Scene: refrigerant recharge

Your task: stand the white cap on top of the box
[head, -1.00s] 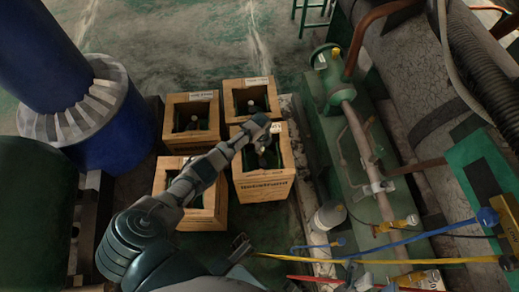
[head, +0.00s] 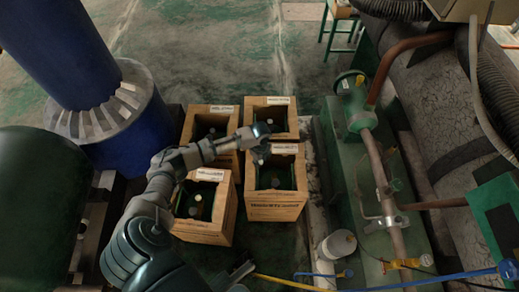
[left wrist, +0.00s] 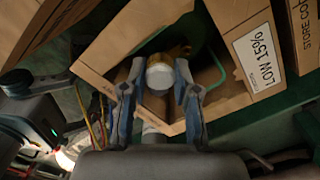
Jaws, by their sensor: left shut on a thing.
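My left gripper (head: 262,138) is over the rear part of the front right wooden box (head: 277,213). In the left wrist view the gripper (left wrist: 159,92) is shut on a small round white cap (left wrist: 160,74) with a gold-brown band behind it. The cap is held between the fingertips, over the open top of a box (left wrist: 115,45) labelled "LOW 15%". I cannot tell whether the cap touches anything below. A dark bottle (head: 268,180) stands inside the front right box. My right gripper is not clearly seen.
More open wooden boxes with dark bottles stand close by: front left (head: 209,228), back left (head: 192,124) and back right (head: 284,106). A white canister (head: 338,245) and a green pipe unit (head: 355,110) are on the right. Yellow (head: 285,284) and blue (head: 440,280) hoses cross the lower right.

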